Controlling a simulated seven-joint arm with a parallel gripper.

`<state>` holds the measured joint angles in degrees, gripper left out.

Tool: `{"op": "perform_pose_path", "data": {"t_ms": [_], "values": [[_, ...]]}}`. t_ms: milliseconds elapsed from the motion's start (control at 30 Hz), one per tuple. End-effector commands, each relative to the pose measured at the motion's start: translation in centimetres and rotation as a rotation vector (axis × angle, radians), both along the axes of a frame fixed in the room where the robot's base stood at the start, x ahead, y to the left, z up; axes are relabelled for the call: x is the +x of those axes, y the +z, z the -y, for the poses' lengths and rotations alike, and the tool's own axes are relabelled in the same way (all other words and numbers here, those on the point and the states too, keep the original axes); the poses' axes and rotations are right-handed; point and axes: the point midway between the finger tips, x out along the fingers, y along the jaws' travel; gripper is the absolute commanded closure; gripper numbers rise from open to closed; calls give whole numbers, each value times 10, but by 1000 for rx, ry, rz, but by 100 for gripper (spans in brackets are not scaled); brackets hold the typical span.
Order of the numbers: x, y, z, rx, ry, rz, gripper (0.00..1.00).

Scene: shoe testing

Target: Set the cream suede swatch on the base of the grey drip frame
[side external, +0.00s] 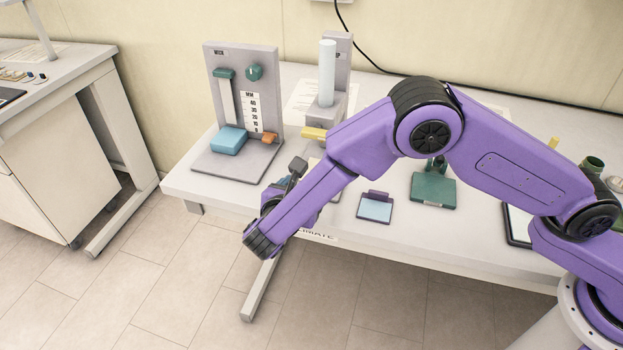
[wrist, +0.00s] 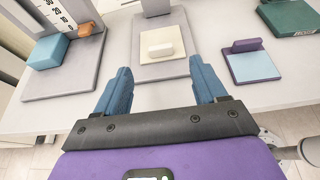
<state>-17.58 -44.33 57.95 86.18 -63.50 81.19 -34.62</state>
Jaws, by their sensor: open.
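The cream suede swatch (wrist: 152,50), a flat square with a pale raised grip on top, lies on the grey base (wrist: 174,70) of the drip frame in the wrist view. The drip frame (side external: 344,52) stands at the back of the table in the side view, with a white cylinder and a yellow lever. My arm hides most of its base and the swatch there. My gripper (wrist: 160,76) is open and empty, its blue fingers apart on the near side of the swatch, not touching it. It is partly hidden in the side view (side external: 275,187).
Left is a grey wick stand (side external: 213,72) with a light-blue block (side external: 228,140) and orange slider. Right are a purple-edged pale-blue pad (side external: 374,208) and a dark green block (side external: 433,190). Bare white table (wrist: 225,98) lies between the drip base and the pad.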

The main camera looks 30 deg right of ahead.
Motion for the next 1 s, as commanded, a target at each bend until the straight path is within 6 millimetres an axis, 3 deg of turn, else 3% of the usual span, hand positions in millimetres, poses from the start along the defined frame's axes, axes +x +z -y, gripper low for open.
{"op": "perform_pose_path", "data": {"t_ms": [200,433,1000], "values": [[-30,18,-31,3,3,2,29],[-51,30,-52,1,1,1,29],[-58,34,-58,0,0,0,29]]}}
